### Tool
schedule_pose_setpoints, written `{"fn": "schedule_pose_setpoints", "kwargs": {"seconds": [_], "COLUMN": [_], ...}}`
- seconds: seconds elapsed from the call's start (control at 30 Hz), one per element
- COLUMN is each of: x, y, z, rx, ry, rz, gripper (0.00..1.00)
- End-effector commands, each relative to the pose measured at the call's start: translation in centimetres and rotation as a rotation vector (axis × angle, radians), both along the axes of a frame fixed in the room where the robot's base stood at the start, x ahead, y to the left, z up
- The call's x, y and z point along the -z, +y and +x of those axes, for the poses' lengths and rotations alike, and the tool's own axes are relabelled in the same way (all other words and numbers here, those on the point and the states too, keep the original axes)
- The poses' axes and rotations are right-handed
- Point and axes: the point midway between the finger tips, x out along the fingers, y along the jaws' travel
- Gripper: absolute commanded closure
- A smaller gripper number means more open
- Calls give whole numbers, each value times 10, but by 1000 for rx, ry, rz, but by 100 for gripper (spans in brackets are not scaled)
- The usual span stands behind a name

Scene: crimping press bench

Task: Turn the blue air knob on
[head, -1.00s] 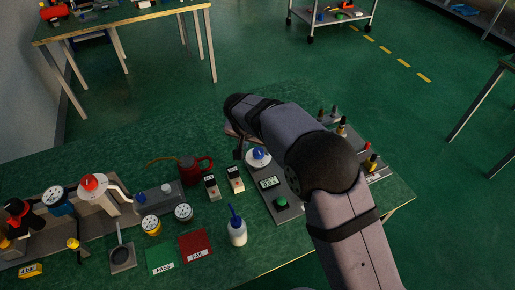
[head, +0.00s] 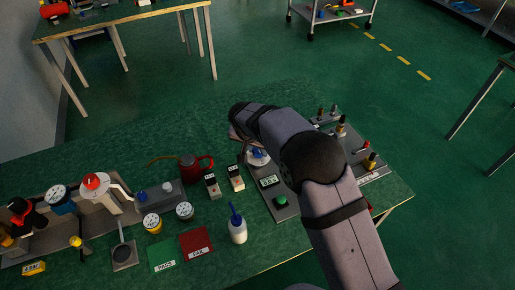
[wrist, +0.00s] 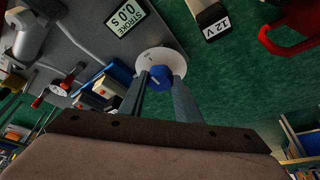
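The blue air knob (wrist: 160,77) sits on a round white dial plate (wrist: 152,57) in the wrist view. A small pale mark shows on the knob. My gripper (wrist: 161,83) points down at it, with one grey finger on each side of the knob. The fingers look apart around it, and I cannot see firm contact. In the head view the dial plate (head: 259,162) is on the grey press panel, and the gripper's end partly hides the knob (head: 256,153).
A 12 V block (wrist: 208,18) and a red mug (head: 192,168) stand close by. A white bottle (head: 237,229) stands in front.

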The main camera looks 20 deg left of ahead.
Motion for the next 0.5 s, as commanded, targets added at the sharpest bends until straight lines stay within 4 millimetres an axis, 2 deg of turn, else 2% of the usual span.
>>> {"fn": "schedule_pose_setpoints", "kwargs": {"seconds": [0.27, 0.5], "x": [-1, -1], "y": [-1, -2], "z": [0, 0], "rx": [-40, -168], "ry": [-1, 0], "rz": [1, 1], "gripper": [92, 92]}}
